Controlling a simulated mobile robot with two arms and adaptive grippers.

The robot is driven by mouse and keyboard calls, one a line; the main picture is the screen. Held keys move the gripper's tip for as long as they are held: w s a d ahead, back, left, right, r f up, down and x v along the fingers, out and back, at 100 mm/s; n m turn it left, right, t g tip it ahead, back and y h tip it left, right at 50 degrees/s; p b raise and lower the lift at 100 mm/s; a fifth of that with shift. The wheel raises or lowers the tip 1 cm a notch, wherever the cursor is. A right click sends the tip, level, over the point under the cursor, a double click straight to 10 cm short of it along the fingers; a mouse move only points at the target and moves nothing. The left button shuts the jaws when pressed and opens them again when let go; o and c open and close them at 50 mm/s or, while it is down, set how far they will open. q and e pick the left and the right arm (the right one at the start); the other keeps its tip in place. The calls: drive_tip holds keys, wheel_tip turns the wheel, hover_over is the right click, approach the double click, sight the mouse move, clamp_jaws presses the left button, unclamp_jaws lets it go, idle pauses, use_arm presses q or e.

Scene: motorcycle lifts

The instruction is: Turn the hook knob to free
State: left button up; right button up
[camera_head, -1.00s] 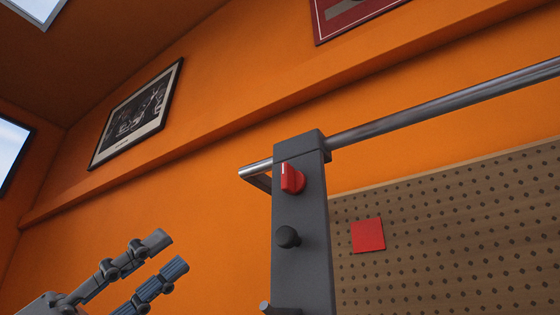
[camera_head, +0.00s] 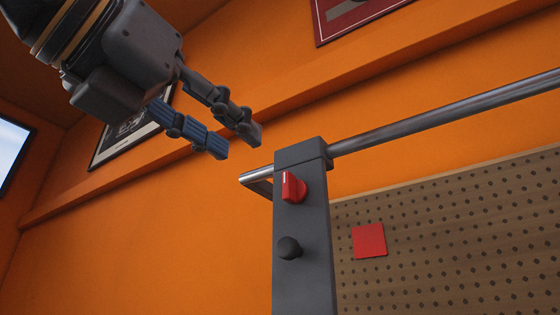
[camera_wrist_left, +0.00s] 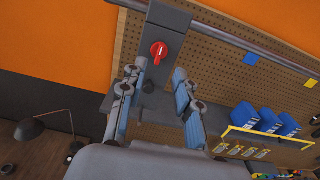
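The red hook knob (camera_head: 293,187) with a white mark sits near the top of a dark grey post (camera_head: 303,270). It also shows in the left wrist view (camera_wrist_left: 158,51), on the post beyond my fingers. My left gripper (camera_head: 240,146) is in the upper left of the head view, above and to the left of the knob. Its two fingers are apart, with nothing between them, and do not touch the knob. In the left wrist view (camera_wrist_left: 158,74) the gap lies just below the knob. My right gripper is not in view.
A black round knob (camera_head: 289,248) sits below the red one. A metal bar (camera_head: 440,105) runs right from the post top, with a short bent end at left. A pegboard (camera_head: 450,230) stands behind. Blue bins (camera_wrist_left: 262,120) show in the wrist view.

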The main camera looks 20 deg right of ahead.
sight(284, 174)
use_arm(q)
drive_tip(key=p+x, duration=0.4)
drive_tip(key=x, duration=0.5)
drive_tip(key=shift+w+d+r, duration=0.1)
drive_tip(key=shift+d+r, duration=0.05)
drive_tip(key=shift+d, duration=0.2)
drive_tip(key=shift+w+d, duration=0.35)
drive_tip(key=shift+s, duration=0.1)
drive_tip(key=shift+a, duration=0.15)
clamp_jaws()
